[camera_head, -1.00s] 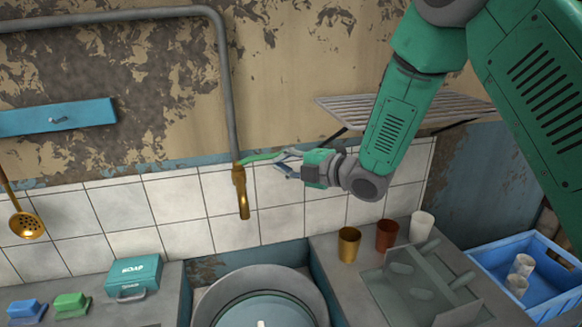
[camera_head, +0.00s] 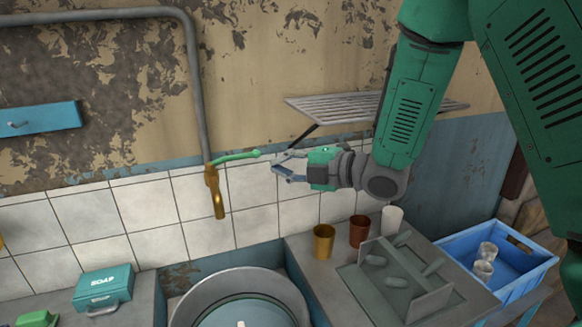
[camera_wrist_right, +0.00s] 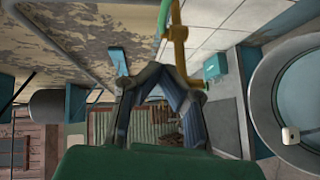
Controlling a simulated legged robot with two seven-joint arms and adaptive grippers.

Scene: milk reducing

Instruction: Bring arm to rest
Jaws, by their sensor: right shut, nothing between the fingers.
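My right arm comes in from the upper right in the head view. Its gripper (camera_head: 279,168) is in the air in front of the tiled wall, to the right of the brass tap (camera_head: 215,193) and apart from its green handle (camera_head: 236,157). The gripper is shut and holds nothing. In the right wrist view its fingers (camera_wrist_right: 168,72) come together, with the tap (camera_wrist_right: 180,52) behind and slightly right of them. My left gripper does not show.
Cups, including a brass one (camera_head: 323,244), stand by a grey rack (camera_head: 385,285). A blue crate (camera_head: 535,270) is at right. A slatted shelf (camera_head: 345,106) hangs behind my arm.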

